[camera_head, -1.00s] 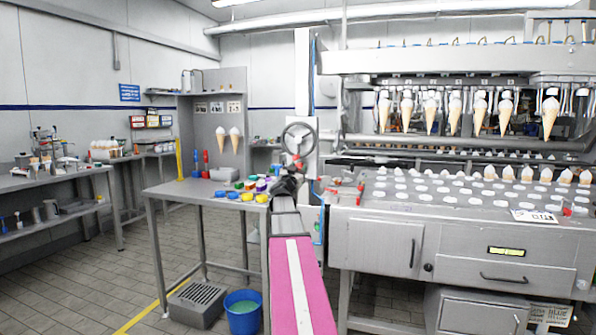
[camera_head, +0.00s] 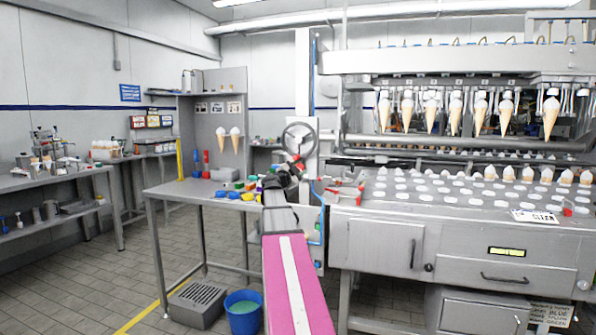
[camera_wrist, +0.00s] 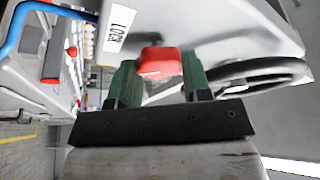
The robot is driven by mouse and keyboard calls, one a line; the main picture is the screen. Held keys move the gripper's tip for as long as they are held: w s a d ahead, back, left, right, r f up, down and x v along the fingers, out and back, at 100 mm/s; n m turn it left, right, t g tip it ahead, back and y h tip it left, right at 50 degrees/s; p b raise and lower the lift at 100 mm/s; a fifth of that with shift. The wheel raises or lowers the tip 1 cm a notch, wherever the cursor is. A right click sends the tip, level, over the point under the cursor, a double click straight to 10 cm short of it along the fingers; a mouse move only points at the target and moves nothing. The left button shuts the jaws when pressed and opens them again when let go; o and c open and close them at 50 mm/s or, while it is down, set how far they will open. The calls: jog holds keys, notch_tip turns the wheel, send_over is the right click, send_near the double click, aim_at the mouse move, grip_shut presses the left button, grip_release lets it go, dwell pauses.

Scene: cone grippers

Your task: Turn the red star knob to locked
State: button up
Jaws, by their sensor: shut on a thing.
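The red star knob (camera_wrist: 160,62) sits between the two green fingers of my gripper (camera_wrist: 161,82) in the wrist view. My gripper is shut on it. A white label reading "LOCK" (camera_wrist: 118,28) is on the grey panel to the upper left of the knob. The knob's pointer and exact angle cannot be made out. In the head view my gripper (camera_head: 292,170) is at the white column, below the handwheel, and a bit of red shows at its tip.
A grey handwheel (camera_head: 299,138) is just above my gripper; its rim (camera_wrist: 262,78) passes close at right in the wrist view. A steel table (camera_head: 190,190) with coloured caps stands to the left. The cone machine (camera_head: 375,245) stands to the right.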

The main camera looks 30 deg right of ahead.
dwell(0.5)
jog(key=o, duration=0.9)
jog(key=shift+c, duration=0.2)
jog(key=v, duration=1.1)
jog(key=shift+r, duration=0.1)
